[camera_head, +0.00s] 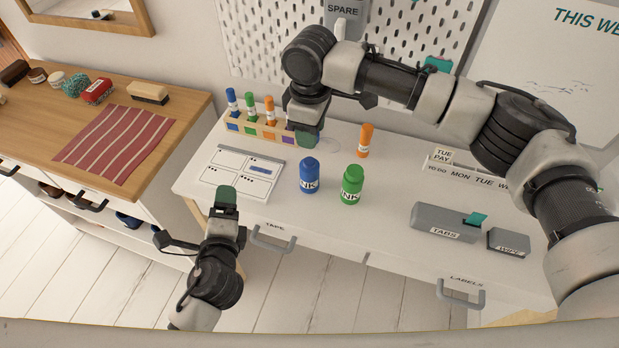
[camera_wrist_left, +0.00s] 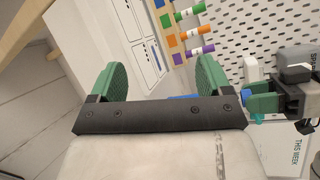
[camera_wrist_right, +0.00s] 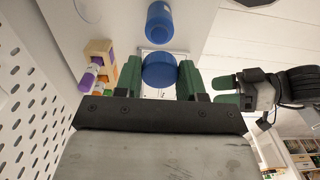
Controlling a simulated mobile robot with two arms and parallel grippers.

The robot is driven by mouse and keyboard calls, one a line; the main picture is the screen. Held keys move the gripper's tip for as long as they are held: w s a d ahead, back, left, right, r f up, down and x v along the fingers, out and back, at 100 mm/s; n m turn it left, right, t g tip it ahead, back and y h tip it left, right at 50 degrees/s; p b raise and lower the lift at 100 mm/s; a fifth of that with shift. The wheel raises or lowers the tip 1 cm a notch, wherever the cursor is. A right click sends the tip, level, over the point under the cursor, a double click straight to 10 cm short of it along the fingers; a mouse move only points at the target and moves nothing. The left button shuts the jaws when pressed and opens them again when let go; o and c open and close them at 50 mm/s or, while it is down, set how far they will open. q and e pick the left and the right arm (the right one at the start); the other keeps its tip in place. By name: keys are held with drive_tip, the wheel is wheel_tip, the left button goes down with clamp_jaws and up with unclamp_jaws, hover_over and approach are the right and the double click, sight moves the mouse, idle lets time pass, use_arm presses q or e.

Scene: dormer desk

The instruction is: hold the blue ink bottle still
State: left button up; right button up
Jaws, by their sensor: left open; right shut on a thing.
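The blue ink bottle (camera_head: 309,177) stands upright on the white desk, left of a green ink bottle (camera_head: 351,186). It also shows in the right wrist view (camera_wrist_right: 160,22), beyond the fingers and apart from them. My right gripper (camera_head: 305,137) is above the desk behind the bottle. In the right wrist view it is shut on a round blue thing (camera_wrist_right: 159,70); I cannot tell what this is, and the head view hides it. My left gripper (camera_head: 226,197) is open and empty at the desk's front left, apart from the bottle; its spread fingers show in the left wrist view (camera_wrist_left: 160,78).
A wooden rack (camera_head: 262,133) of markers stands behind the white sheet (camera_head: 237,172). A grey tabs box (camera_head: 445,222) is at right. The desk directly before the bottles is clear.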

use_arm(q)
drive_tip(key=w+d+m+t+h, duration=0.2)
drive_tip(key=d+m+h, duration=0.35)
drive_tip(key=m, duration=0.45)
use_arm(e)
drive_tip(key=shift+a, duration=0.1)
use_arm(q)
drive_tip(key=m+g+h, duration=0.2)
drive_tip(key=m+h, duration=0.3)
drive_tip(key=m, duration=0.6)
approach(304, 178)
drive_tip(key=shift+w, duration=0.1)
drive_tip(key=x, duration=1.2)
drive_tip(key=shift+d, duration=0.2)
drive_tip(key=c, duration=1.4)
drive_tip(key=shift+o, duration=0.2)
use_arm(e)
drive_tip(key=shift+f, duration=2.45)
